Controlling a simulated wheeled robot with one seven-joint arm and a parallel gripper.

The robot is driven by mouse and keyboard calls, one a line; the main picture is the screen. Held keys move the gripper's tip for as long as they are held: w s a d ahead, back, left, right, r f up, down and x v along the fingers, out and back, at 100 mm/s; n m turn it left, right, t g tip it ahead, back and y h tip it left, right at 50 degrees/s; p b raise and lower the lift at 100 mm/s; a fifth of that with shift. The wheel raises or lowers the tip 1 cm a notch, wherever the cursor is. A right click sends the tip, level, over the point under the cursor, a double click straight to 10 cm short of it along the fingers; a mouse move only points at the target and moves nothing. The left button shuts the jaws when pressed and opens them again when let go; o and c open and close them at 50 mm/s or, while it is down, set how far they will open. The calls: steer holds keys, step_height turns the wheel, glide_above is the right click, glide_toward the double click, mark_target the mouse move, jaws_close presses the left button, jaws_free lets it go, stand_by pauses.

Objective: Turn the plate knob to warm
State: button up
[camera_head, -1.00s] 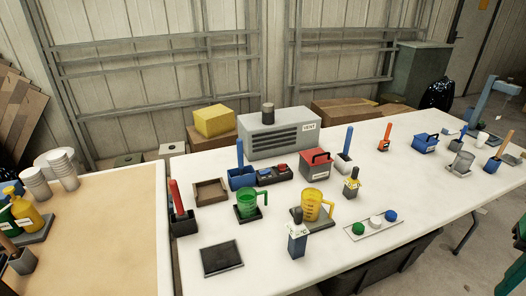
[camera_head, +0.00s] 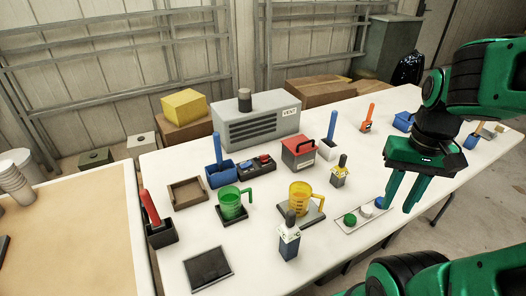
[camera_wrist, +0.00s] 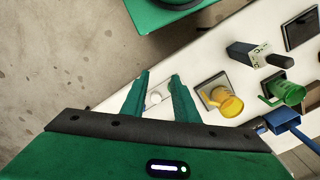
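Two small posts carry a pale marked dial face with a dark knob on top. The front post (camera_head: 289,246) is dark blue-grey and stands in front of the yellow jug (camera_head: 300,195). It also shows in the wrist view (camera_wrist: 243,54), at upper right. The second post (camera_head: 339,180) stands behind and right of the jug. I cannot tell which is the plate knob, nor read its setting. The jug sits on a dark flat plate (camera_head: 316,214). My gripper (camera_head: 402,210) is open and empty, fingers down, right of both posts and touching neither.
A tray (camera_head: 343,228) with green, white and blue caps lies near my fingers; its white cap (camera_wrist: 155,98) shows between them. A green jug (camera_head: 231,204), red box (camera_head: 298,152), dark pad (camera_head: 208,267) and grey vent unit (camera_head: 240,127) crowd the white table.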

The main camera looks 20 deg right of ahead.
steer(key=r+n, duration=0.1)
steer(key=n, duration=2.6)
glide_above(264, 157)
step_height(264, 157, down, 6)
steer(key=f, duration=0.6)
steer(key=w+f, duration=0.1)
steer(key=f, duration=0.3)
steer(key=shift+d, duration=0.25)
steer(key=shift+r, duration=0.1)
steer(key=c, duration=0.7)
steer(key=shift+d, duration=0.15)
steer(key=shift+m, duration=0.3)
